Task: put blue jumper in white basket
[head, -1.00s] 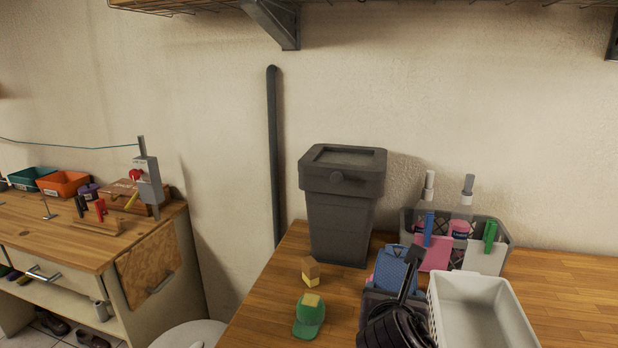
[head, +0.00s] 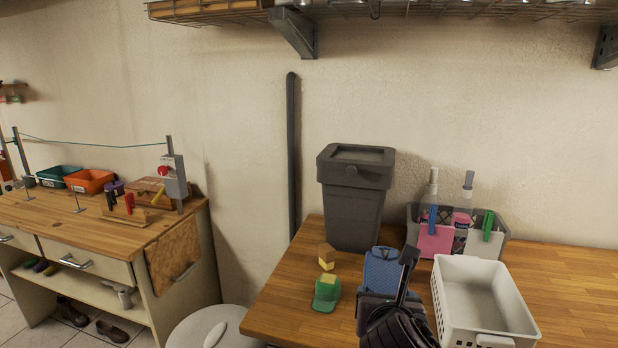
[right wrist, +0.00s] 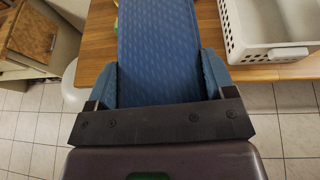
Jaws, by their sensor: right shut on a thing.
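The blue jumper (head: 383,268) is a folded blue patterned cloth. My right gripper (head: 380,295) is shut on it and holds it near the table's front edge, left of the white basket (head: 500,338). In the right wrist view the jumper (right wrist: 158,50) stretches forward from between the fingers of my right gripper (right wrist: 160,98). The white basket has slotted walls and stands on the wooden table; its visible inside is empty. It shows at upper right in the right wrist view (right wrist: 232,30). The jumper is beside the basket, not over it. My left gripper is out of view.
A green cap (head: 326,294) and a small yellow-brown block (head: 326,256) lie left of the jumper. A dark grey bin (head: 352,205) stands behind. A grey crate (head: 495,247) with bottles is behind the basket. The table (head: 575,290) is clear to the right.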

